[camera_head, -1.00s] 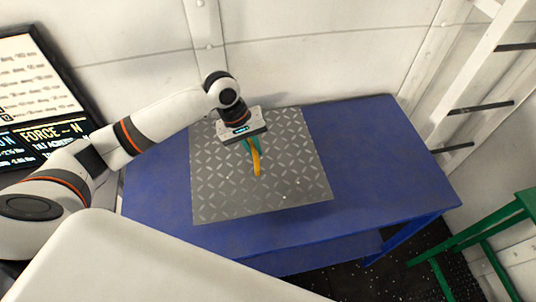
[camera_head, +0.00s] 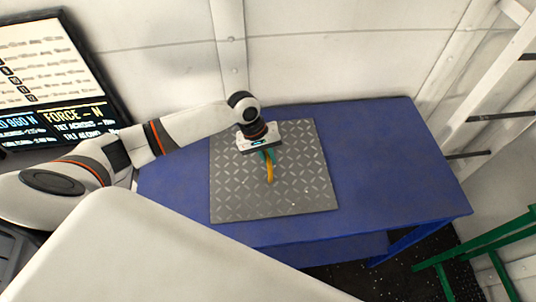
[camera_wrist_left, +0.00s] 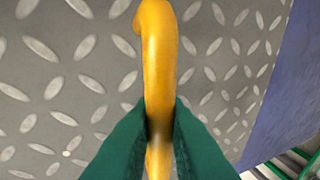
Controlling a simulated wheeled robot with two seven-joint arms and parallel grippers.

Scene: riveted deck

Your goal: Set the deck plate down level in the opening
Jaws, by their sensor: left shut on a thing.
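The deck plate (camera_head: 238,190) is a grey square with a raised tread pattern, over the left-middle of the blue bench. It looks nearly level. I cannot tell whether it touches the surface under it. A yellow curved handle (camera_head: 270,174) stands at its middle. My left gripper (camera_head: 267,157) has green fingers and is shut on this handle from above. In the left wrist view the fingers (camera_wrist_left: 160,125) pinch the yellow handle (camera_wrist_left: 158,55), with the plate (camera_wrist_left: 60,70) behind. The opening is not visible; the plate may hide it. My right gripper is out of view.
The blue bench (camera_head: 390,160) has clear room right of the plate. A white wall (camera_head: 330,50) stands behind it. A screen (camera_head: 50,85) is at the left, a white ladder (camera_head: 490,85) at the right and a green frame (camera_head: 490,240) at the lower right.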

